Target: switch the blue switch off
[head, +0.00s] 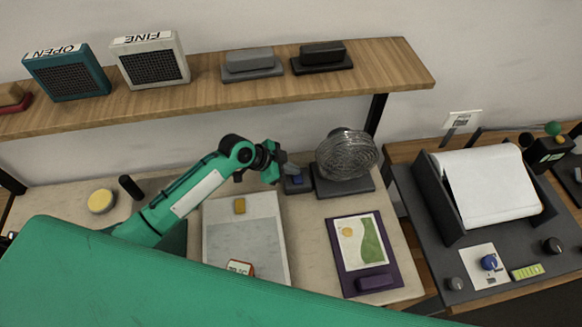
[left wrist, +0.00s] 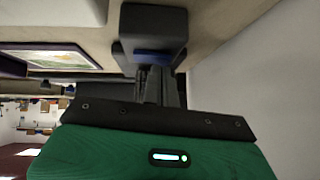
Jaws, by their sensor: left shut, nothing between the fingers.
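The blue switch (head: 296,179) sits on a small dark base on the table, just left of the wire-caged fan. My left gripper (head: 281,168) is shut and empty, close beside the switch on its upper left. In the left wrist view the switch shows as a blue strip (left wrist: 153,57) on a dark block, right in front of the shut fingers (left wrist: 157,75). I cannot tell whether the fingers touch it or which way it is set. My right gripper is not in view.
The fan (head: 346,158) stands right of the switch. A wooden shelf (head: 215,90) with boxes and speakers hangs above. A grey-white board (head: 243,228) and a purple-framed picture (head: 342,268) lie in front. A dark paper machine (head: 448,215) stands at right.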

